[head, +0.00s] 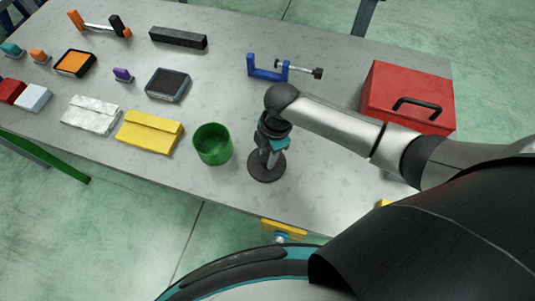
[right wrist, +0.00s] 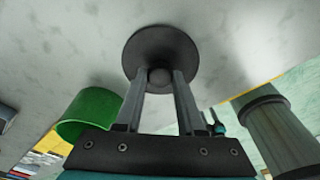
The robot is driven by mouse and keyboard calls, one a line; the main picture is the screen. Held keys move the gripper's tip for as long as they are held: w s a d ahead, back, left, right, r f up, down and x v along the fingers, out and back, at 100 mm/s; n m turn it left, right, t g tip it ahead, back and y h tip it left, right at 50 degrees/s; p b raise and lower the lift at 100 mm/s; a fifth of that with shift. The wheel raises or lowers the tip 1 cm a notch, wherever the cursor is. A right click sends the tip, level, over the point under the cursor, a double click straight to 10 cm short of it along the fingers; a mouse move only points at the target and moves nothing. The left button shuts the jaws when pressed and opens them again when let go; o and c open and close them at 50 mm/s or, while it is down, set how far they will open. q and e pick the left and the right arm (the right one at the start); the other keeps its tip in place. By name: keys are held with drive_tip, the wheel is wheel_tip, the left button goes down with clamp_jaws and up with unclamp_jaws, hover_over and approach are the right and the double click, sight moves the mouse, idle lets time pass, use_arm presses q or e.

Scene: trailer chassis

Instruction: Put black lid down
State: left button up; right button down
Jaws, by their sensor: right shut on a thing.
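The black lid (head: 267,169) is a round dark disc beside the green pot, over the grey table near its front edge. In the right wrist view, the lid (right wrist: 160,45) shows flat side on with a small knob in its middle. My right gripper (head: 267,156) points down and is shut on that knob; its two fingers (right wrist: 159,78) sit on either side of it. The lid looks level and very near the tabletop, but I cannot tell whether it touches. My left gripper is not in view.
The open green pot (head: 212,146) stands just left of the lid. A yellow pouch (head: 150,132) lies further left. A blue clamp (head: 268,72) lies behind, and a red toolbox (head: 407,92) stands at the back right. The grey table (head: 228,85) is bare behind the pot.

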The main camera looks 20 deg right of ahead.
drive_tip(key=shift+f, duration=0.2)
drive_tip(key=c, duration=0.5)
unclamp_jaws()
drive_tip(key=r, duration=0.4)
drive_tip(key=d+r+p, duration=0.1)
drive_tip(key=r, duration=0.7)
drive_tip(key=shift+w+d, duration=0.2)
drive_tip(key=shift+d, duration=0.2)
